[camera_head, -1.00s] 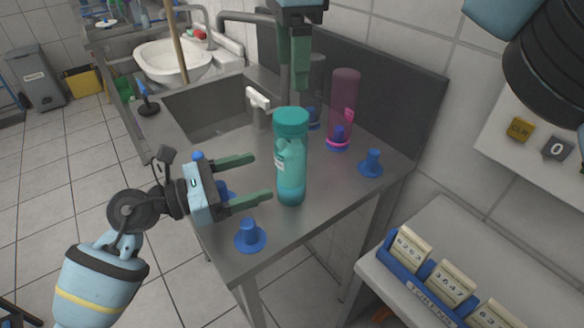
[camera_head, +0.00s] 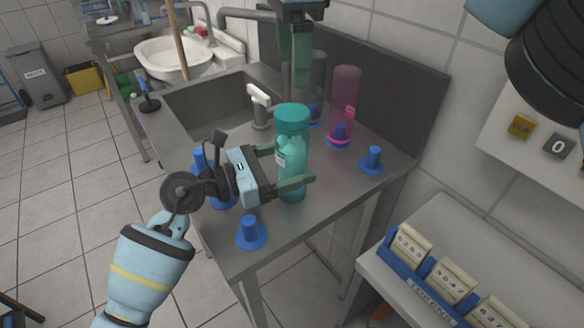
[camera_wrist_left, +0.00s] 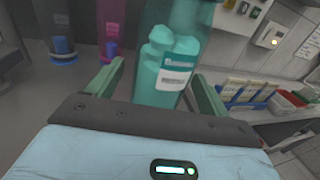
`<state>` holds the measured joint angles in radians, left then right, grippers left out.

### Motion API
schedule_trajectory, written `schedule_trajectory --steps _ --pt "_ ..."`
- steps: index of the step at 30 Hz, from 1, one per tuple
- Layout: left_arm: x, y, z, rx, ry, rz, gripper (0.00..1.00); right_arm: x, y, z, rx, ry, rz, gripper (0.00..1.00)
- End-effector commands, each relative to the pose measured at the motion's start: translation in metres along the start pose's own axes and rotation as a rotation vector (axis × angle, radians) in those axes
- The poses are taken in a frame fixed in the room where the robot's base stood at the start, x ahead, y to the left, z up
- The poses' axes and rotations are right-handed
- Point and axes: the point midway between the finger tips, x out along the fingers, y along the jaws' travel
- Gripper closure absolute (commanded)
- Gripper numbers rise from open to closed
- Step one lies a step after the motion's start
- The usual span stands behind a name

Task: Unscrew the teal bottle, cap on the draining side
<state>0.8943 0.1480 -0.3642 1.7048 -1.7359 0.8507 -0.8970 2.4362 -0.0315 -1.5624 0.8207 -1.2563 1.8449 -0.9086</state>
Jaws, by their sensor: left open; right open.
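The teal bottle (camera_head: 291,160) stands upright on the steel counter (camera_head: 335,190) with its darker teal cap (camera_head: 291,116) on top. My left gripper (camera_head: 290,167) is open, with its green fingers on either side of the bottle's body. In the left wrist view the bottle (camera_wrist_left: 172,65) with its white label is between the two fingers, with a gap visible at the right finger; its cap is out of that view. My right gripper (camera_head: 302,85) is open and points down above and behind the cap. The draining side is not marked in a way I can identify.
A pink bottle (camera_head: 345,95) and a grey one (camera_head: 317,80) stand behind on blue pegs. Free blue pegs stand at the right (camera_head: 373,160) and front (camera_head: 251,233). A token rack (camera_head: 440,275) sits at lower right.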

Motion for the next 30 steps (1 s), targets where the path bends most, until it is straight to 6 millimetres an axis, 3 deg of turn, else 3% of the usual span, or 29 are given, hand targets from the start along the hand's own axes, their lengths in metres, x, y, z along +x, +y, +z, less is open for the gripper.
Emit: schedule_trajectory --steps 2,19,26,30 --pt "-0.0002 0.0 0.0 0.0 0.0 0.0 0.23 0.0 0.0 0.0001 0.0 0.0 0.0 0.26" --pt "-0.0005 0.0001 -0.0001 0.0 0.0 0.0 0.97 0.0 0.0 0.0 0.0 0.0 0.0 0.26" --pt "-0.0006 0.0001 -0.0001 0.0 0.001 0.0 1.0 0.0 0.0 0.0 0.037 0.0 0.0 0.26" --pt "-0.0006 0.0001 -0.0002 0.0 0.001 0.0 1.0 0.0 0.0 0.0001 0.17 0.0 0.0 0.26"
